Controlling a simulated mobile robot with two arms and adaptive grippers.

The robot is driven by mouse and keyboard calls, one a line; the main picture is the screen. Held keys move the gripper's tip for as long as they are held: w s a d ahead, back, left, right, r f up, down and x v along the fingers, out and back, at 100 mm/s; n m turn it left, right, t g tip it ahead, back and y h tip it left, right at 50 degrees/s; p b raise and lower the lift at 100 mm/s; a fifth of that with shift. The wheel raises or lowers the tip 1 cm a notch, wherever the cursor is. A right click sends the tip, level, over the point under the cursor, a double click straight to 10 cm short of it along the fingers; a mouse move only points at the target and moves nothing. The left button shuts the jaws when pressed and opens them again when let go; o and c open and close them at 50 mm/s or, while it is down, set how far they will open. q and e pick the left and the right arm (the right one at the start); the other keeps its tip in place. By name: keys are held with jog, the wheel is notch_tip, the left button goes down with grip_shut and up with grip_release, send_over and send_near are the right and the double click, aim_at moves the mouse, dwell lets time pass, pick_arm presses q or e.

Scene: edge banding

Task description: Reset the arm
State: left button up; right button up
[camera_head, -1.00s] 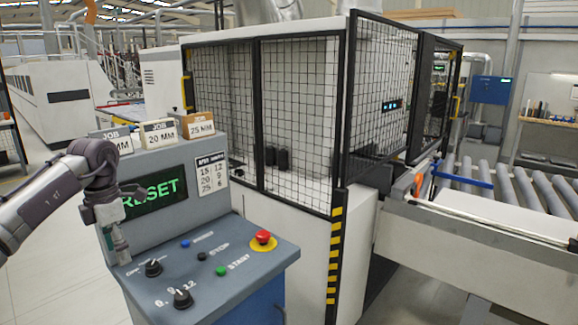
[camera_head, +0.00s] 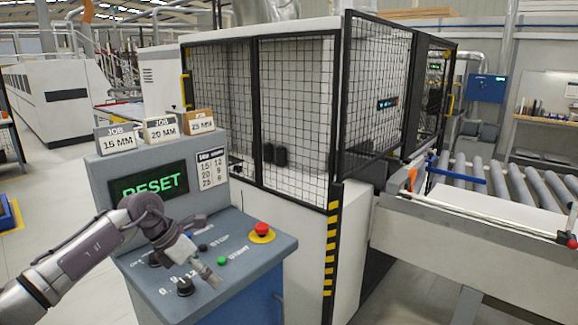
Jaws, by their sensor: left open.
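My left arm comes in from the lower left. My left gripper (camera_head: 207,272) is open and empty above the sloping top of the control console (camera_head: 255,262), close to the black knobs. One black knob (camera_head: 184,287) shows just below the gripper; another is partly hidden behind it. The green button (camera_head: 222,261) is just right of the gripper. The red emergency stop (camera_head: 262,229) on its yellow ring is farther right. The console screen (camera_head: 148,186) shows RESET in green. I cannot tell whether the gripper touches the panel. My right gripper is out of view.
Job cards for 15 MM (camera_head: 116,139), 20 MM (camera_head: 160,130) and 25 MM (camera_head: 198,122) stand on the console. A label (camera_head: 212,169) lists numbers. The mesh guard (camera_head: 297,120) stands behind, and a roller conveyor (camera_head: 500,182) is at the right. Floor is free at the left.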

pick_arm(q)
jog(key=s+d+h, duration=0.3)
jog(key=d+h, duration=0.2)
jog(key=d, duration=0.8)
jog(key=s+d+r+n+t+h, duration=0.3)
jog(key=d+r+n+t+h, duration=0.2)
jog(key=d+n+t+h, duration=0.3)
jog(key=s+a+f+n+t+y, duration=0.25)
jog(key=a+f+n+y, duration=0.5)
jog(key=n, duration=0.65)
jog(key=s+a+f+n+t+y, duration=0.2)
jog(key=a+f+n+t+y, duration=0.2)
jog(key=a+n+y, duration=0.8)
jog(key=s+a+f+n+g, duration=0.2)
jog(key=s+f+n+g, duration=0.4)
jog(key=s, duration=0.8)
jog(key=s+a+f+n+g, duration=0.2)
jog(key=s+f+n+g, duration=0.2)
jog(key=s+f+g, duration=0.7)
jog(key=s+f+t, duration=0.1)
jog(key=s+f, duration=0.1)
jog(key=f, duration=1)
jog(key=s+f+t, duration=0.2)
jog(key=f, duration=1.1)
jog(key=s+a+f+g, duration=0.1)
jog(key=s+a+f, duration=0.1)
jog(key=s+f, duration=1.3)
jog(key=shift+s+a, duration=0.3)
jog(key=shift+s, duration=0.2)
